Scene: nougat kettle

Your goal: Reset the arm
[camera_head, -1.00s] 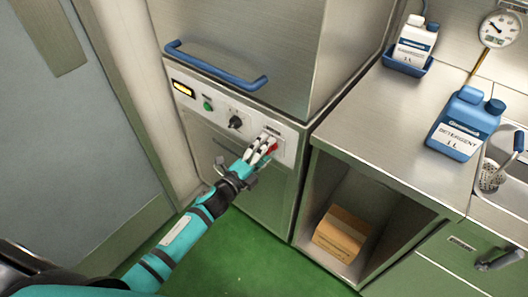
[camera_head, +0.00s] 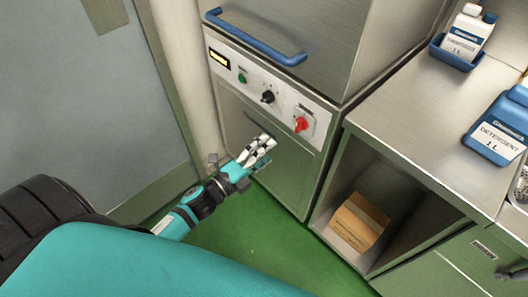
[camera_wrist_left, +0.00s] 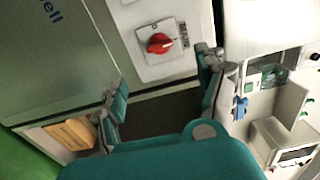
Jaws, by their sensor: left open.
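My left gripper (camera_head: 262,152) is open and empty. It is in front of the steel machine's lower door (camera_head: 275,165), below the control panel (camera_head: 262,85). The red rotary switch (camera_head: 301,124) on a grey plate is above and to the right of the fingertips, apart from them. In the left wrist view my left gripper (camera_wrist_left: 165,100) shows its two fingers spread, with the red switch (camera_wrist_left: 159,43) beyond them and nothing between them. My right gripper is in neither view.
A blue handle bar (camera_head: 255,37) runs above the panel. A steel counter (camera_head: 425,125) at right carries a blue detergent bottle (camera_head: 498,128). A cardboard box (camera_head: 358,220) sits on the shelf below. Green floor (camera_head: 265,235) lies open in front.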

